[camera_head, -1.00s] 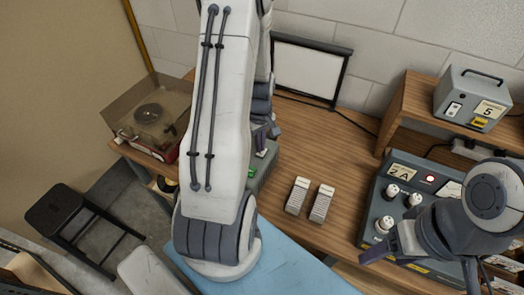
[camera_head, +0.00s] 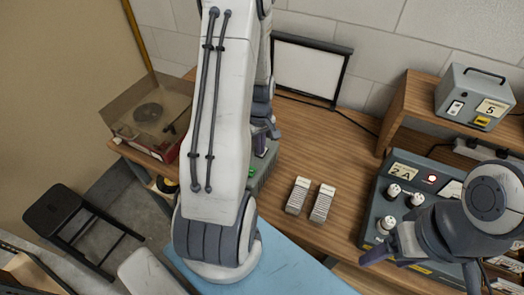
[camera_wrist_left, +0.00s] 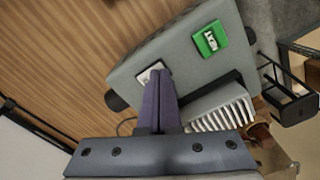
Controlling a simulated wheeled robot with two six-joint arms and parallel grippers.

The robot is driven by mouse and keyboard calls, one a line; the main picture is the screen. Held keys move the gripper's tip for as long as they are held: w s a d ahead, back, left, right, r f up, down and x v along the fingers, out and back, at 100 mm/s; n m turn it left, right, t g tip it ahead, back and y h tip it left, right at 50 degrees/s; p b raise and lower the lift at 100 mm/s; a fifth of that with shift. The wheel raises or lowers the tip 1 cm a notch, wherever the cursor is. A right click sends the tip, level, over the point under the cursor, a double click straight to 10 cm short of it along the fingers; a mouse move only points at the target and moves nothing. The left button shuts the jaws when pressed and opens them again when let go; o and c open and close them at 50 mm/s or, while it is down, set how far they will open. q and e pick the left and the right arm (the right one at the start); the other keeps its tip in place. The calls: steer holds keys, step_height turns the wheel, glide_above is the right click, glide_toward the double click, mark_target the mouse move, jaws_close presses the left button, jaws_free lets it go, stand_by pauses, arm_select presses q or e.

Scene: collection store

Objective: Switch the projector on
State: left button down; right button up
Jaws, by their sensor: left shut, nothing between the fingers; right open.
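A grey box that looks like the projector (camera_head: 262,172) stands on the wooden table, mostly hidden behind my left arm in the head view. My right gripper (camera_head: 375,252) is open and empty at the right.
Two slide trays (camera_head: 298,196) (camera_head: 321,203) lie on the table (camera_head: 315,150). A grey control unit (camera_head: 380,205) with knobs and a red lamp stands at right, beside my right gripper. A framed white screen (camera_head: 308,70) stands behind. A record player (camera_head: 150,125) is at left.

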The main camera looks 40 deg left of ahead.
arm_select(q)
steer(key=shift+f, duration=0.2)
steer(key=shift+r, duration=0.15)
step_height(320, 180, up, 7)
steer(key=p, duration=0.6)
stand_by(0.6)
